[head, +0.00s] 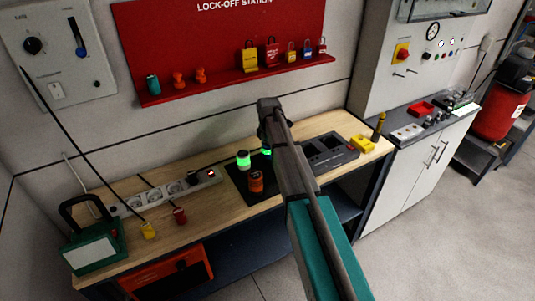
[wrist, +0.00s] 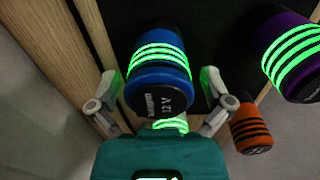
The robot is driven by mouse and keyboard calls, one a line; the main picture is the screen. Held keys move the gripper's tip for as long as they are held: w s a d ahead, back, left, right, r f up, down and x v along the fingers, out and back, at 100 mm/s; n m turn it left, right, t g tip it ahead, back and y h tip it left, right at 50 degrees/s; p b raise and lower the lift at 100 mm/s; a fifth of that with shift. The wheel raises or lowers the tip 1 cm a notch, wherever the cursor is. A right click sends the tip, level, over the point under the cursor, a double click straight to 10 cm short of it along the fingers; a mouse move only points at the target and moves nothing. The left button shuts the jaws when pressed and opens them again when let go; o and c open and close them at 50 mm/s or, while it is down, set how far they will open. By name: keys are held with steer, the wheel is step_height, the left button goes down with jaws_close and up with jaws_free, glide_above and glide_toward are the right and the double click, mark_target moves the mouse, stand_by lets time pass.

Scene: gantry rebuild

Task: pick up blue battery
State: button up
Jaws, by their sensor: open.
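The blue battery (wrist: 160,65), with glowing green bands and "12 V" on its dark end, is in the middle of the wrist view. My gripper (wrist: 160,88) is open, with one finger on each side of the battery. Gaps show at both fingers, and the teal housing fills the bottom of the view. In the head view my arm hides the gripper. Two green-lit batteries show there, a left one (head: 243,159) and one partly behind my arm (head: 266,152); I cannot tell which is blue.
A purple battery (wrist: 290,55) and an orange battery (wrist: 250,125) are close on the right in the wrist view. The orange one also stands on the dark mat in the head view (head: 256,182). A power strip (head: 175,191) and a grey tray (head: 328,152) flank the mat.

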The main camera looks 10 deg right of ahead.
stand_by(0.3)
steer(key=c, duration=1.2)
steer(key=shift+r, duration=0.15)
steer(key=shift+c, duration=0.2)
step_height(320, 180, up, 3)
steer(key=p, duration=0.3)
steer(key=s+d+r+p, duration=0.2)
steer(key=s+r+p, duration=0.7)
steer(key=s, duration=0.4)
steer(key=shift+s+r+p, duration=0.35)
steer(key=shift+s+p, duration=0.05)
steer(key=shift+p, duration=0.15)
steer(key=shift+d, duration=0.1)
